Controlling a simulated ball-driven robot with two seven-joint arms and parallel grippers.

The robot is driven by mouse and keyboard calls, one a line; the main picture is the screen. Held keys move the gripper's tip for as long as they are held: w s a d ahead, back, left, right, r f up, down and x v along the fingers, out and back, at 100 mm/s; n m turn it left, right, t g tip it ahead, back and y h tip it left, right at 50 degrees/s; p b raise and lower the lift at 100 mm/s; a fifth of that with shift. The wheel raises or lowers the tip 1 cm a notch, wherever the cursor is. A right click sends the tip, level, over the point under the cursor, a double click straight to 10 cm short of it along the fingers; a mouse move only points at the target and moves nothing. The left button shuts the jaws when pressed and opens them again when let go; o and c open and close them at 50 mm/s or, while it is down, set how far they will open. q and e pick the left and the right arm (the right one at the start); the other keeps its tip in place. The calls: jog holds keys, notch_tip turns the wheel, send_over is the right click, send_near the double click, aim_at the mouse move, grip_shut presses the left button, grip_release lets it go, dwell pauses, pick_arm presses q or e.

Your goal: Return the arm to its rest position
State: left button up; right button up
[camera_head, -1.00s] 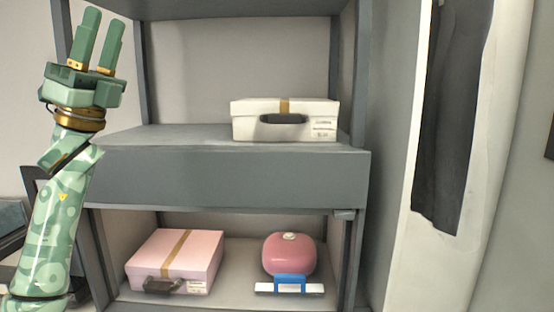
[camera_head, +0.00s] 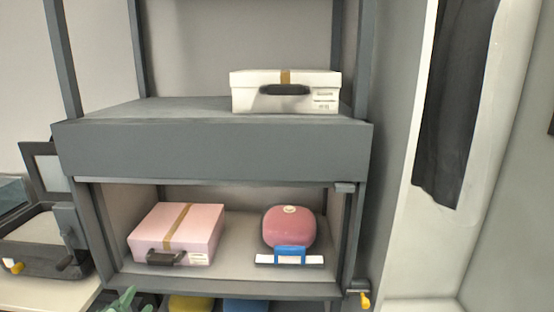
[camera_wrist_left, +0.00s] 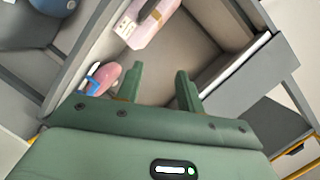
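My left gripper (camera_head: 125,301) barely shows at the bottom left edge of the head view, low in front of the shelf unit. In the left wrist view its two green fingers (camera_wrist_left: 158,70) stand apart with nothing between them. It is open and empty. The shelf unit (camera_head: 210,150) fills the middle of the head view. My right gripper is not in view.
A white box (camera_head: 285,78) sits on the upper shelf. A pink box (camera_head: 192,222) and a pink rounded case (camera_head: 288,227) with a blue-handled item (camera_head: 291,251) in front are below. Dark clothing (camera_head: 452,110) hangs at right. A dark tray (camera_head: 35,245) is at left.

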pick_arm(q)
jog(key=s+a+f+n+g+y, duration=0.15)
jog(key=s+f+g, duration=0.35)
jog(key=s, duration=0.5)
jog(key=s+a+f+n+g, duration=0.15)
jog(key=s+f+g, duration=0.25)
jog(key=s+f, duration=0.5)
jog(key=s+d+f+g+h+b, duration=0.1)
jog(key=s+d+f, duration=0.1)
jog(key=f, duration=0.7)
jog(key=s+d+f+g+h+b, duration=0.1)
jog(key=s+d+f, duration=0.1)
jog(key=f, duration=0.7)
jog(key=s+d+f+g+h, duration=0.1)
jog(key=s+f, duration=0.2)
jog(key=f, duration=0.7)
jog(key=s+f+n+g+h+b, duration=0.1)
jog(key=s+f+n+g+b, duration=0.1)
jog(key=s+f, duration=1.3)
jog(key=s+n, duration=0.1)
jog(key=s, duration=0.2)
jog(key=shift+s+f+n+g, duration=0.25)
jog(key=shift+f+n+g, duration=0.05)
jog(key=shift+f, duration=0.05)
jog(key=shift+h, duration=0.25)
